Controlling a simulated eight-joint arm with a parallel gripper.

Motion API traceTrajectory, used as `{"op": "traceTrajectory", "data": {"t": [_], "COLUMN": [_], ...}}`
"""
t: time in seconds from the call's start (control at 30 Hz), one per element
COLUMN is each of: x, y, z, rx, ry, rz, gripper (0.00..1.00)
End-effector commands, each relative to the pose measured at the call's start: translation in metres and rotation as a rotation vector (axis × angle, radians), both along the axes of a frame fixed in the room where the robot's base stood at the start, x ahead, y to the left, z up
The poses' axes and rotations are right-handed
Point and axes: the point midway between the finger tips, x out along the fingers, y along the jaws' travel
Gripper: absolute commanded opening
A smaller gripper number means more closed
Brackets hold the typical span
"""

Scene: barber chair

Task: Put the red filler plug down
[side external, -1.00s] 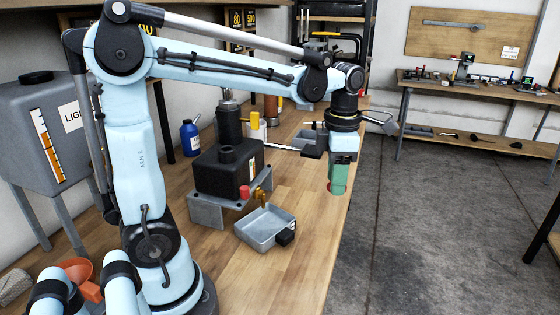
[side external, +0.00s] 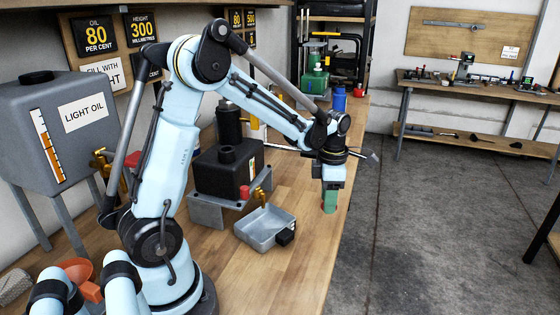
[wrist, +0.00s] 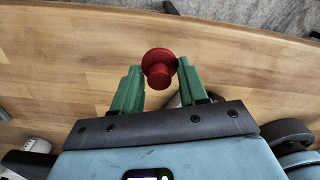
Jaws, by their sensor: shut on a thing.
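My gripper (side external: 330,203) has green fingers pointing down over the right edge strip of the wooden bench. It is shut on the red filler plug (wrist: 158,62), which shows between the fingertips in the wrist view (wrist: 157,78). The plug has a wide round flange and a narrower round end. In the side view only a sliver of red shows beside the fingers. I cannot tell whether the plug touches the bench.
The wooden bench top (side external: 300,255) is clear around my gripper; its right edge is close. Left of it stand a grey tray (side external: 257,241) and a black tank (side external: 218,175) on a grey stand, with a red knob (side external: 244,192) and brass tap. A blue container (side external: 339,99) stands farther back.

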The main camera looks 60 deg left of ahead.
Motion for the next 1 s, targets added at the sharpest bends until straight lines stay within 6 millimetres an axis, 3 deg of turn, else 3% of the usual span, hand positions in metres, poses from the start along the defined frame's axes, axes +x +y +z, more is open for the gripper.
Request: {"op": "traceTrajectory", "data": {"t": [0.17,0.43,0.87,0.9,1.0], "x": [0.002,0.001,0.001,0.001,0.001], "y": [0.007,0.006,0.006,0.006,0.006], "z": [-0.009,-0.041,-0.047,-0.047,-0.047], "rx": [0.000,0.000,0.000,0.000,0.000], "ry": [0.000,0.000,0.000,0.000,0.000], "rz": [-0.001,-0.001,0.000,0.000,0.000], "gripper": [0.14,0.14,0.14,0.44,0.59]}}
